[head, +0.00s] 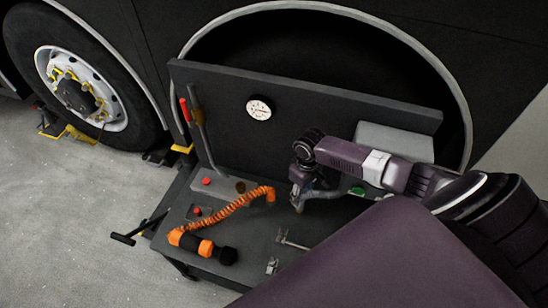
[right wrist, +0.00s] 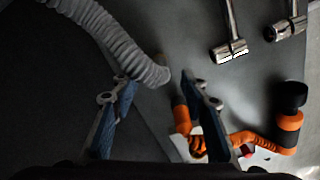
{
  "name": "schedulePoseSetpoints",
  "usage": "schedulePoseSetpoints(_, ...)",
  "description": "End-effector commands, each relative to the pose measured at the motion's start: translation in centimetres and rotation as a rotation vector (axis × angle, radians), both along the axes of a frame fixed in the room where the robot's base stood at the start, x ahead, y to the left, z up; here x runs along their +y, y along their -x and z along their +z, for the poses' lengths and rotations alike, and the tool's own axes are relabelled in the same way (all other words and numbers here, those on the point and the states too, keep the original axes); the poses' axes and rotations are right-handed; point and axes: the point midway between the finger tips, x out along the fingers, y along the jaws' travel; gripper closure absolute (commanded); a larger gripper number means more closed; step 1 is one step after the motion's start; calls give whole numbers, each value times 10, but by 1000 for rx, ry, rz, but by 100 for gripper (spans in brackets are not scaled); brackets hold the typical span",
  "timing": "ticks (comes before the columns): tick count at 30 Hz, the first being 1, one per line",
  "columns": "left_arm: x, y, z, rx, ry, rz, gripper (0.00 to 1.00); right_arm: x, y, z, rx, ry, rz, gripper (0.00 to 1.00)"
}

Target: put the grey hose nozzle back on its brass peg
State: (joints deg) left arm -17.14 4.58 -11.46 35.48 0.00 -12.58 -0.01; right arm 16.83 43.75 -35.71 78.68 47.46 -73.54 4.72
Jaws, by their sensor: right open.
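The grey ribbed hose (right wrist: 118,38) comes in from the top left of the right wrist view, and its grey end piece (right wrist: 152,74) lies between my fingertips. In the head view a grey length (head: 326,193) shows beside my right gripper (head: 298,198). In the right wrist view my right gripper (right wrist: 162,88) is open, its left fingertip overlapping the hose. I cannot tell whether it touches. A small brownish upright piece, probably the brass peg (head: 240,187), stands left of the gripper in the head view. My left gripper is not in view.
An orange coiled hose (head: 237,204) with an orange and black end (head: 208,247) lies on the dark bench top (head: 250,258). Metal fittings (head: 290,240) lie near its front. A back panel with a gauge (head: 259,108) and a red-handled lever (head: 186,110) stand behind.

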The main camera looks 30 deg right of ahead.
Motion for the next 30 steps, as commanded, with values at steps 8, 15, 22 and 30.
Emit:
schedulePoseSetpoints(8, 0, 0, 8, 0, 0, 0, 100, 33, 0, 26, -3, -3, -20, 59)
schedulePoseSetpoints(15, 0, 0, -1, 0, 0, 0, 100, 75, 8, 49, -2, -3, -56, 59)
schedulePoseSetpoints(22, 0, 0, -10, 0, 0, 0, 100, 112, 22, 72, -2, -3, -90, 59)
schedulePoseSetpoints(30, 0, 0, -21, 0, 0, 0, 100, 149, 48, 102, -3, -3, -132, 59)
